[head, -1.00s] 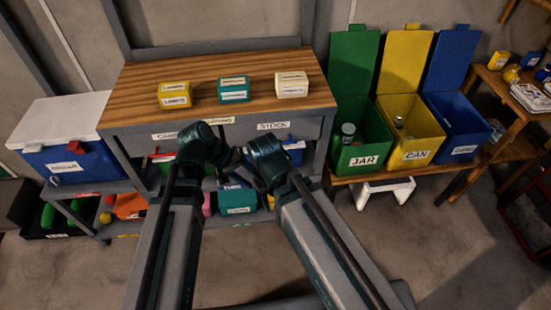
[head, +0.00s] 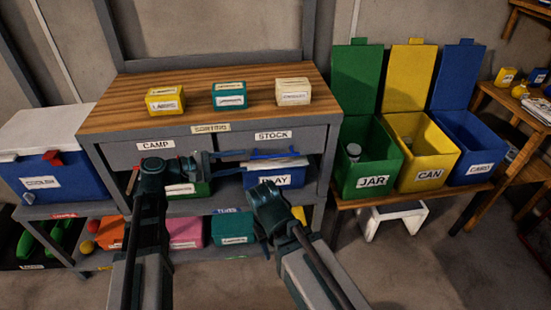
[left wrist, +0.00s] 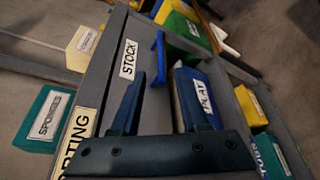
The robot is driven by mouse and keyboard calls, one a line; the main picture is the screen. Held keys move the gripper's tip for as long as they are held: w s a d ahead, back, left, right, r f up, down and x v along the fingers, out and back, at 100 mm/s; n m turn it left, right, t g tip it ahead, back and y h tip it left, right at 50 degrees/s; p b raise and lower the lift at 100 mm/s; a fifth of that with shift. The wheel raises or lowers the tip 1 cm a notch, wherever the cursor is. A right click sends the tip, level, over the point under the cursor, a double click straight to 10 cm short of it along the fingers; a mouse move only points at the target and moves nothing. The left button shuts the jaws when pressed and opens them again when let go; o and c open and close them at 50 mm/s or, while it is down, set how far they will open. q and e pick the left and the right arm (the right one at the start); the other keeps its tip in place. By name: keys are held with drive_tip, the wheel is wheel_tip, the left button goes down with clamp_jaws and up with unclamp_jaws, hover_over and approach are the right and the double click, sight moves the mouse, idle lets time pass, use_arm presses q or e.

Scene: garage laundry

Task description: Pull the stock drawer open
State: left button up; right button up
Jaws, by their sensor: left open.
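The stock drawer (head: 297,146) is the right one of two grey drawers under the wooden top, with a white STOCK label. Its front looks flush with the frame. Its blue bar handle (head: 272,154) sits below the label; it also shows in the left wrist view (left wrist: 160,58). My left gripper (head: 243,162) reaches in from the left, just left of the handle, with its jaws open and empty. In the left wrist view the handle lies ahead of the fingers (left wrist: 158,82), apart from them. My right arm ends low in front of the shelf; its fingers cannot be seen.
The camp drawer (head: 125,155) is left of the stock drawer. A blue PLAY bin (head: 275,180) stands on the shelf below. Three small boxes, one a yellow box (head: 165,100), sit on the top. A blue cooler (head: 45,178) is left; open green, yellow and blue bins (head: 372,180) are right.

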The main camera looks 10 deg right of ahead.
sight(271, 157)
use_arm(q)
drive_tip(key=b+x, duration=0.2)
drive_tip(key=x, duration=1)
drive_tip(key=shift+w+d+f, duration=0.1)
drive_tip(key=shift+d+f, duration=0.05)
drive_tip(key=shift+d, duration=0.1)
clamp_jaws()
idle(0.9)
